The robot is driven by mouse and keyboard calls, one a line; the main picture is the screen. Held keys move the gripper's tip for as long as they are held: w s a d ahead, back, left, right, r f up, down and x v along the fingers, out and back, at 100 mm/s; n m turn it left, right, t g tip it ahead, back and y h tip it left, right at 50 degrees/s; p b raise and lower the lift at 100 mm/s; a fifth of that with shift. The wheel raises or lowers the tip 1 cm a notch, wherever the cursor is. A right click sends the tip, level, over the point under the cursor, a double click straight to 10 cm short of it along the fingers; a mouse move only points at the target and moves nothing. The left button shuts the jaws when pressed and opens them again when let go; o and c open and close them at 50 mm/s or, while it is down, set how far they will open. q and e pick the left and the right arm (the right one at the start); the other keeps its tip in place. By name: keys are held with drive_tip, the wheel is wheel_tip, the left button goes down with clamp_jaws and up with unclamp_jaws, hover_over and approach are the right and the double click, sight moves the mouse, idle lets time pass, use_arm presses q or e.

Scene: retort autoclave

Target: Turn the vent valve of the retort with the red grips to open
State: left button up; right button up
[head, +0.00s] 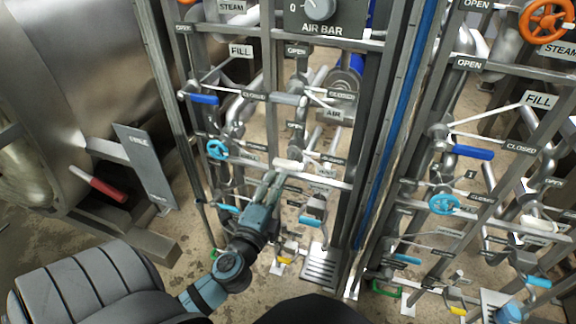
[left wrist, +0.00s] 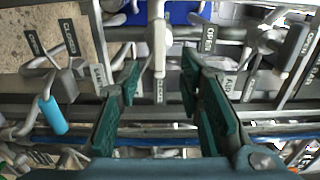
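A red grip (head: 100,188) sits on a lever at the retort (head: 85,60) on the left. Beside it stands a pipe frame with several valves. A white valve handle (head: 287,165) is at mid-height on this frame; I cannot read its name plate. My left gripper (head: 271,186) is just below and beside this handle. In the left wrist view my left gripper (left wrist: 160,80) is open. Contact is not visible. My right gripper is not seen.
A blue lever (head: 204,99) and a light blue wheel (head: 217,149) are on the same frame. The AIR BAR dial (head: 320,9) is above. A second similar frame with an orange wheel (head: 546,20) stands right. A cyan handle (left wrist: 53,115) is left of the gripper.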

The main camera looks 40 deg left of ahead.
sight(286, 168)
use_arm(q)
drive_tip(key=x, duration=0.8)
drive_tip(key=shift+w+a, duration=0.1)
drive_tip(key=shift+w, duration=0.25)
drive_tip(key=shift+f, duration=0.1)
clamp_jaws()
